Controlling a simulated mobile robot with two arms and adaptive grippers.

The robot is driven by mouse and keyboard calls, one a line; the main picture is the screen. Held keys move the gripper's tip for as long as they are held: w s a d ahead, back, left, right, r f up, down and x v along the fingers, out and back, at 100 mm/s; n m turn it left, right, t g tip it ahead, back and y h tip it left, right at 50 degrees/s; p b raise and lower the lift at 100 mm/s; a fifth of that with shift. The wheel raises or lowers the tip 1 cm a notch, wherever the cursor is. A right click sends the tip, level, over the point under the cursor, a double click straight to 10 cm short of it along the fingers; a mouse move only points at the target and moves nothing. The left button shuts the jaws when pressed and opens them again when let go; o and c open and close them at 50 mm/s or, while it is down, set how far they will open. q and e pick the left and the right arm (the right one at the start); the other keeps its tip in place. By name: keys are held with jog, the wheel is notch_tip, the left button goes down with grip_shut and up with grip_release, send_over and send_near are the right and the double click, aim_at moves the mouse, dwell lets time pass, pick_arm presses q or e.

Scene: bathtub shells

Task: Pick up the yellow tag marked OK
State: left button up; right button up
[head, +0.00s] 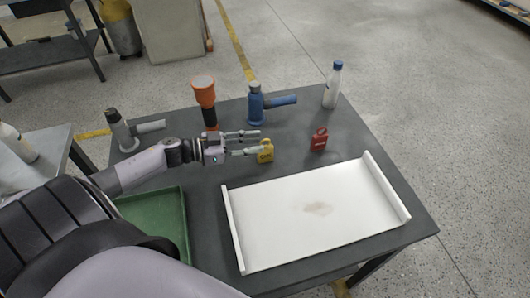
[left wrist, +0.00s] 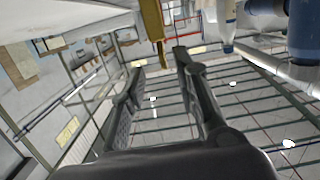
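The yellow tag (head: 265,154), with dark lettering, stands on the dark table near its middle. My left gripper (head: 258,143) reaches in from the left, level with the table, with its fingers apart at the tag's left and upper edge. In the left wrist view the yellow tag (left wrist: 152,32) shows edge-on at the top, between and just past the tips of the open left fingers (left wrist: 159,62). Nothing shows clasped between them. A red tag (head: 319,141) stands to the right of the yellow one. My right gripper is not in view.
A white shell panel (head: 270,235) with raised ends lies in front. A green tray (head: 175,209) is at the left. Behind stand a grey tool (head: 118,130), an orange flashlight (head: 204,92), a blue tool (head: 256,103) and a white bottle (head: 331,89).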

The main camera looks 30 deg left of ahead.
aim_at(265, 140)
pick_arm(q)
jog(key=x, duration=0.4)
jog(key=shift+w+r, duration=0.1)
jog(key=shift+w, duration=0.2)
jog(key=shift+a, duration=0.1)
grip_shut()
